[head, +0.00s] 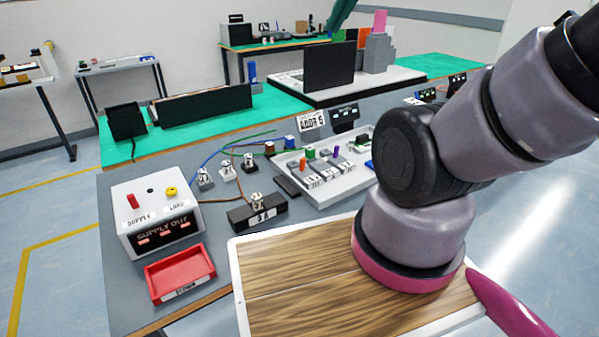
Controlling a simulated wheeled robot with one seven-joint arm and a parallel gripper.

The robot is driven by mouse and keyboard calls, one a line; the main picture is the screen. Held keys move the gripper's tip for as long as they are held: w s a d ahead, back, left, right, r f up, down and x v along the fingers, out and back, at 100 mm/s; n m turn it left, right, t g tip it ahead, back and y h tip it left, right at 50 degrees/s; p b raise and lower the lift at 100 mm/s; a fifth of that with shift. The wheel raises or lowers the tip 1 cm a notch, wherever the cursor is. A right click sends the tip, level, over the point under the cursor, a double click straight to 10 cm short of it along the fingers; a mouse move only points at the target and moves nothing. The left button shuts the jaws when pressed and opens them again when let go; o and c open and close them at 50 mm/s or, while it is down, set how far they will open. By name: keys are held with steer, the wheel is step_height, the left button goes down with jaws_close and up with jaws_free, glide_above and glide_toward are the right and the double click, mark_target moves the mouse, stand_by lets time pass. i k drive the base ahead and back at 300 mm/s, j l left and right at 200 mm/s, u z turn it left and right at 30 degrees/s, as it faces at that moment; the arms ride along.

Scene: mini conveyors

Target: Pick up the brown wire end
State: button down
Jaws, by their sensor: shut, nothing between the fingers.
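A thin brown wire (233,172) runs over the grey bench, near the small silver connectors and the black block labelled "3A" (258,212). It is too small to tell exactly where its end lies. A small brown block (270,149) stands at the back by the white tray. A blue wire (212,157) and a green wire (250,135) run close by. My arm fills the right side of the picture, over the wooden board. My gripper is not seen in this view.
A white supply box (156,216) and a red tray (180,273) stand at the left front. A white tray (293,193) with small coloured parts lies mid-bench. A wood-topped board (300,290) fills the front. A dark screen (330,65) stands behind.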

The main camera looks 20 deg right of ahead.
mark_target(270, 147)
steer(key=i+l+u, duration=0.25)
steer(key=l, duration=0.35)
steer(key=l+u, duration=0.3)
steer(key=l, duration=0.3)
steer(key=k, duration=0.05)
